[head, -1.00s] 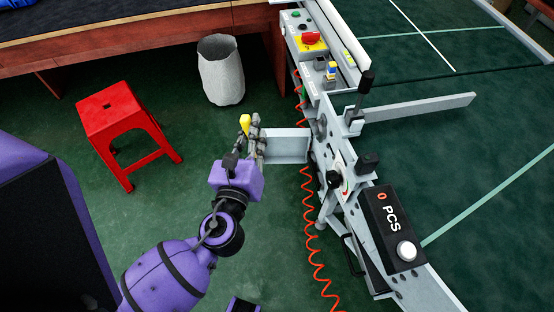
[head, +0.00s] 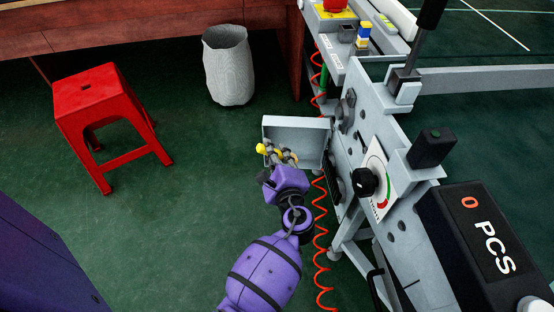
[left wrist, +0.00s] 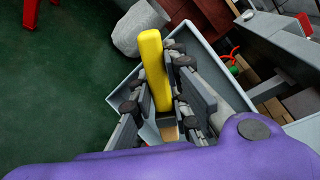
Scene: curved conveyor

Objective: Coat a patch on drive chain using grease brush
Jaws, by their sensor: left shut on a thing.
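My left gripper (head: 277,156) is shut on the grease brush, whose yellow handle (head: 262,149) sticks out to the left of the fingers. In the left wrist view the yellow handle (left wrist: 153,65) sits between the two dark fingers (left wrist: 157,88), with a tan part at its near end. The bristles cannot be made out. The gripper is at the front of an open grey tray (head: 297,128) fixed to the machine's side; I cannot tell whether it touches it. I cannot make out the drive chain. My right gripper is not in view.
The conveyor machine (head: 355,150) stands right of the gripper, with a dial (head: 365,182) and a black PCS counter box (head: 490,235). A coiled red cable (head: 320,235) hangs below. A red stool (head: 88,105) and a grey bin (head: 228,65) stand left on open green floor.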

